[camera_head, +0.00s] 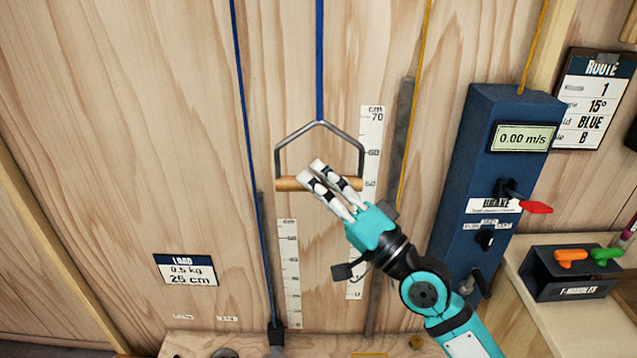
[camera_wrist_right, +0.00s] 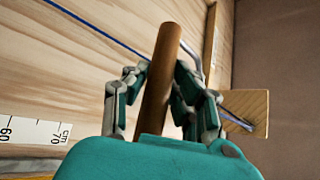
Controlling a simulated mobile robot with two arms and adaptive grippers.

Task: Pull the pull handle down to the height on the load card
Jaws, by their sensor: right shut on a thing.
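The pull handle (camera_head: 291,184) is a wooden bar under a grey metal bracket that hangs from a blue rope (camera_head: 319,60). My right gripper (camera_head: 328,178) is shut on the wooden bar. In the right wrist view the bar (camera_wrist_right: 162,75) runs between the fingers of the right gripper (camera_wrist_right: 165,90). A tall cm scale (camera_head: 371,140) stands just right of the handle; the bar is near its 50 mark, though that number is hard to read. The load card (camera_head: 185,270) at lower left reads 0.5 kg, 25 cm. My left gripper is out of view.
A shorter scale (camera_head: 289,260) is below the handle. A blue device (camera_head: 490,150) with a 0.00 m/s display and red lever stands to the right. A box of T-handles (camera_head: 570,273) and a route card (camera_head: 592,100) are farther right. The wall left of the handle is mostly clear.

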